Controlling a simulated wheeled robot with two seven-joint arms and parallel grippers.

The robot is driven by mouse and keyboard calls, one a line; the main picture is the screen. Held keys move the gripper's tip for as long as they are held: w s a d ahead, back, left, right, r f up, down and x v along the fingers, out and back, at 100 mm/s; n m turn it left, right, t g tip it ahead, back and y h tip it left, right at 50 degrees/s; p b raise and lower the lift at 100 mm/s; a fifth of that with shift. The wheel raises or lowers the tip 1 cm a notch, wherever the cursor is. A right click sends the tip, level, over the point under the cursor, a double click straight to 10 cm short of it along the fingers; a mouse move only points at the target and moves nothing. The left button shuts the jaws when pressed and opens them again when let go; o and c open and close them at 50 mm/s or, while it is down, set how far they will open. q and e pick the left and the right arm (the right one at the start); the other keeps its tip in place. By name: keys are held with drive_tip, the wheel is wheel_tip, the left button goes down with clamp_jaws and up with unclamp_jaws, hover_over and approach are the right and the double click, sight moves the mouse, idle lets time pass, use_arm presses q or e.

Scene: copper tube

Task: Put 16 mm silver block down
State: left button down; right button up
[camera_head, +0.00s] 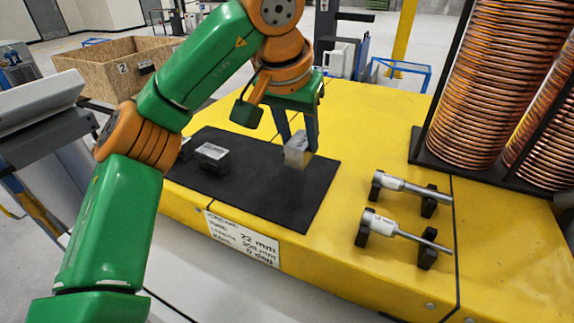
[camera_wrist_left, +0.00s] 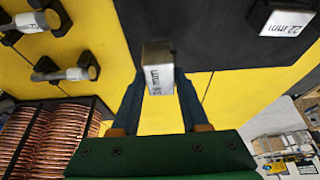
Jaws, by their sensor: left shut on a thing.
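The 16 mm silver block (camera_head: 297,153) is held between the fingers of my left gripper (camera_head: 299,133), over the right part of the black mat (camera_head: 270,196). In the left wrist view the block (camera_wrist_left: 158,80) shows its "16 mm" label between the two fingers (camera_wrist_left: 160,95). I cannot tell whether its underside touches the mat. My right gripper is not in view.
The yellow table (camera_head: 352,118) carries two silver rod tools (camera_head: 398,184) on black holders at the right. Copper coils (camera_head: 480,100) stand in a black rack behind them. A paper note (camera_head: 242,239) hangs at the front edge. The mat's front part is bare.

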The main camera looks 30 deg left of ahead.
sight(289, 160)
use_arm(q)
drive_tip(key=shift+w+a+f, duration=0.2)
drive_tip(key=shift+a+f, duration=0.4)
drive_tip(key=shift+f, duration=0.35)
drive_tip(key=f, duration=0.1)
drive_tip(key=s+f+b, duration=0.1)
drive_tip(key=f, duration=0.1)
drive_tip(key=shift+a, duration=0.2)
drive_tip(key=shift+w, duration=0.2)
drive_tip(key=shift+w+f, duration=0.1)
drive_tip(key=shift+f, duration=0.05)
drive_tip(key=shift+c, duration=2)
unclamp_jaws()
drive_tip(key=shift+s, duration=0.25)
